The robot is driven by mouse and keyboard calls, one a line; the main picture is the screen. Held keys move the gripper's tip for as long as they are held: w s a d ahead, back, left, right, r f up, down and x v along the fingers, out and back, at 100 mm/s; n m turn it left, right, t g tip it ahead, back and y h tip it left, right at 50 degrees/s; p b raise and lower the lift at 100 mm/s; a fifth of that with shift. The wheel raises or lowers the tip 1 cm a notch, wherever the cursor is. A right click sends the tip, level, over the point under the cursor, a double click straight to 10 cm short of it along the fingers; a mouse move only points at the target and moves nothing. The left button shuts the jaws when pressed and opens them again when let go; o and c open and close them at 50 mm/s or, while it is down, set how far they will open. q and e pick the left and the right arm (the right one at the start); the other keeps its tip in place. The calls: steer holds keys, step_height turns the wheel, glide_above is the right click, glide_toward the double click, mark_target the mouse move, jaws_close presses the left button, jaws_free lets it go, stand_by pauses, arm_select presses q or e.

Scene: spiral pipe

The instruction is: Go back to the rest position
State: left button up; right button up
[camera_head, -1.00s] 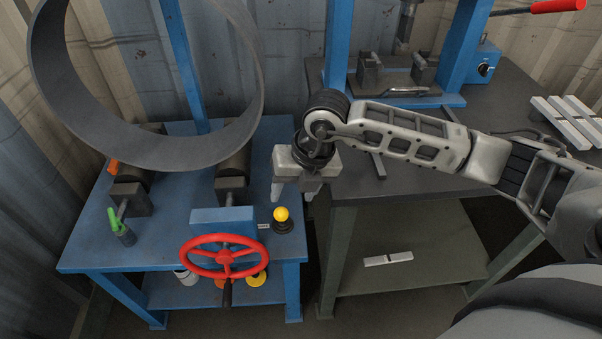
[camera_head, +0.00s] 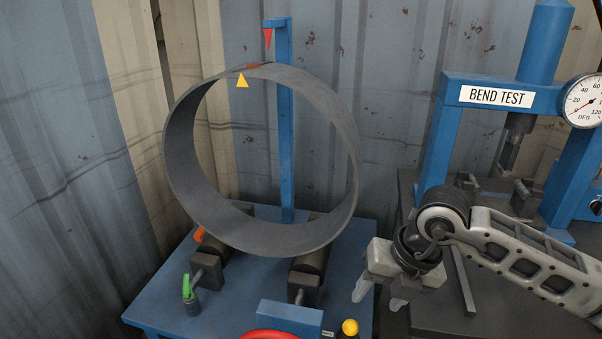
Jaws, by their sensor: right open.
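The large grey pipe ring (camera_head: 176,165) stands upright on two dark rollers, the left roller (camera_head: 212,268) and the right roller (camera_head: 308,268), on the blue table (camera_head: 168,312). My right gripper (camera_head: 378,298) hangs at the right side of the blue table, fingers pointing down. It is open, with nothing between its fingers, and apart from the ring. My right arm comes in from the right edge. My left gripper is not in view.
A blue post (camera_head: 286,130) with a red pointer (camera_head: 268,38) rises behind the ring. A yellow marker (camera_head: 243,81) shows near the ring's top. The red handwheel (camera_head: 272,336) is mostly cut off. A blue bend test press (camera_head: 445,150) stands on the right.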

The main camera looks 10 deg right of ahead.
steer(key=s+a+n+g+y, duration=0.1)
steer(key=s+a+y, duration=0.25)
steer(key=a, duration=0.35)
steer(key=s+a+g+y, duration=0.2)
steer(key=s+a+y, duration=0.15)
steer(key=a, duration=0.25)
steer(key=a+r+m+t+y, duration=0.35)
steer(key=a+r+y, duration=0.3)
steer(key=y, duration=0.25)
steer(key=w+d+f+m+t+h, duration=0.3)
steer(key=d+m+t+h, duration=0.3)
steer(key=m, duration=0.4)
steer(key=w+d+f+m+t+h, duration=0.2)
steer(key=d+f+m+t+h, duration=0.15)
steer(key=m+t, duration=0.6)
steer(key=s+d+f+m+g+h, duration=0.2)
steer(key=s+f+m+g+h, duration=0.1)
steer(key=f, duration=0.5)
steer(key=s+d+f+m+g+h, duration=0.3)
steer(key=s+f+m+g, duration=0.1)
steer(key=s+f, duration=0.3)
step_height(320, 180, down, 2)
steer(key=shift+s+d+f+m+g, duration=0.2)
steer(key=shift+m+g, duration=0.2)
steer(key=shift+m, duration=0.3)
